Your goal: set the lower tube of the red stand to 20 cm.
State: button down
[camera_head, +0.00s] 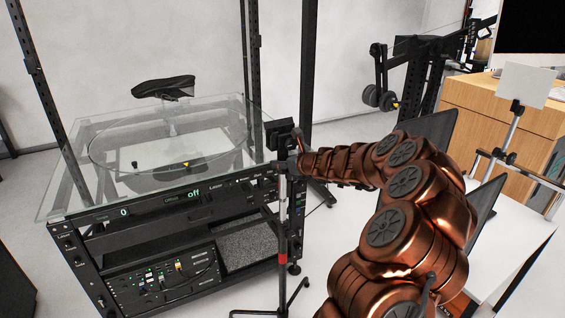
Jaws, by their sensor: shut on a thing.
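The red stand (283,230) stands upright on the floor at the front right corner of the turntable rack. It has a slim tube with light and dark sections, a red band (283,258) low down and dark spread legs. A dark head sits at its top (278,133). My copper arm reaches in from the right. My gripper (298,152) is at the upper part of the stand, just under the head, and is shut on it. The fingers are small and dark here, so the exact part held is unclear. No scale reading on the lower tube is legible.
The turntable rack (130,205) with a glass top (75,195) stands close on the left. A black shoe-like object (163,87) is above the glass disc. A white desk (515,235) with dark screens is at right, beside my arm. Wooden drawers (480,100) stand behind.

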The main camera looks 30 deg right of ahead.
jog(key=shift+r, duration=0.25)
jog(key=c, duration=0.6)
grip_release()
jog(key=shift+f, duration=0.1)
jog(key=shift+v, duration=6)
